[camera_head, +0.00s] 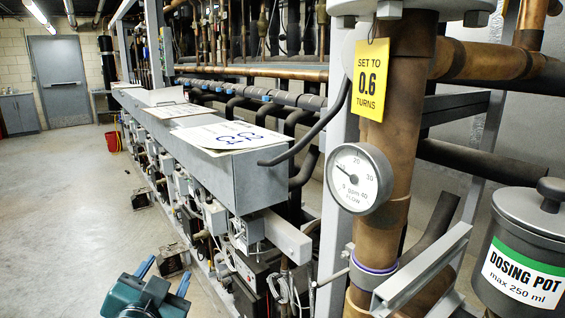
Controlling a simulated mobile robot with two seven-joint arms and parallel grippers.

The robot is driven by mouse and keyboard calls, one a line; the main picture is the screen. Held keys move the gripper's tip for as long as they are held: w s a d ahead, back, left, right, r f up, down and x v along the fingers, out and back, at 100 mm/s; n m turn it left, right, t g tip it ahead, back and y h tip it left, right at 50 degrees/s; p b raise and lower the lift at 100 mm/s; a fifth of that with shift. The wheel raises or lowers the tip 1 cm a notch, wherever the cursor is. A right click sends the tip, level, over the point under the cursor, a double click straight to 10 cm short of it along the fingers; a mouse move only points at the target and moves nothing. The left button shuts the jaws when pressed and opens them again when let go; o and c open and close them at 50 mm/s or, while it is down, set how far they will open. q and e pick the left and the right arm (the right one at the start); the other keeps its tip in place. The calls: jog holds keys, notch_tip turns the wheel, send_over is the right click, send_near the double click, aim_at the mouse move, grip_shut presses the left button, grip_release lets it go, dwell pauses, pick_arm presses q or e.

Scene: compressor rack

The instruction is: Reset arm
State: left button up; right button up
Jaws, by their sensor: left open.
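My left gripper (167,268) shows at the bottom of the head view, left of the middle. It has a teal body and two blue fingers that stand apart with nothing between them. It points away from me, and floor shows beyond its tips. It appears clear of the compressor rack (258,180) to its right. The rest of my left arm is out of the picture. My right gripper is not in view.
To the right stand a copper pipe (403,110) with a flow gauge (359,178), a yellow "SET TO 0.6 TURNS" tag (370,80), a grey bracket (425,270) and a dosing pot (525,250). Open floor (60,220) lies left; a red bucket (113,141) stands farther back.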

pick_arm(q)
jog(key=s+a+f+n+g+h, duration=0.1)
jog(key=s+f+n+g, duration=0.2)
jog(key=s+f+g, duration=1.55)
jog(key=d+f+t+h+p, duration=0.3)
jog(key=d+f+t+p, duration=0.2)
jog(key=t, duration=0.7)
jog(key=shift+w+d+f+m, duration=0.3)
jog(key=shift+d+f+m, duration=0.15)
jog(key=shift+d, duration=0.4)
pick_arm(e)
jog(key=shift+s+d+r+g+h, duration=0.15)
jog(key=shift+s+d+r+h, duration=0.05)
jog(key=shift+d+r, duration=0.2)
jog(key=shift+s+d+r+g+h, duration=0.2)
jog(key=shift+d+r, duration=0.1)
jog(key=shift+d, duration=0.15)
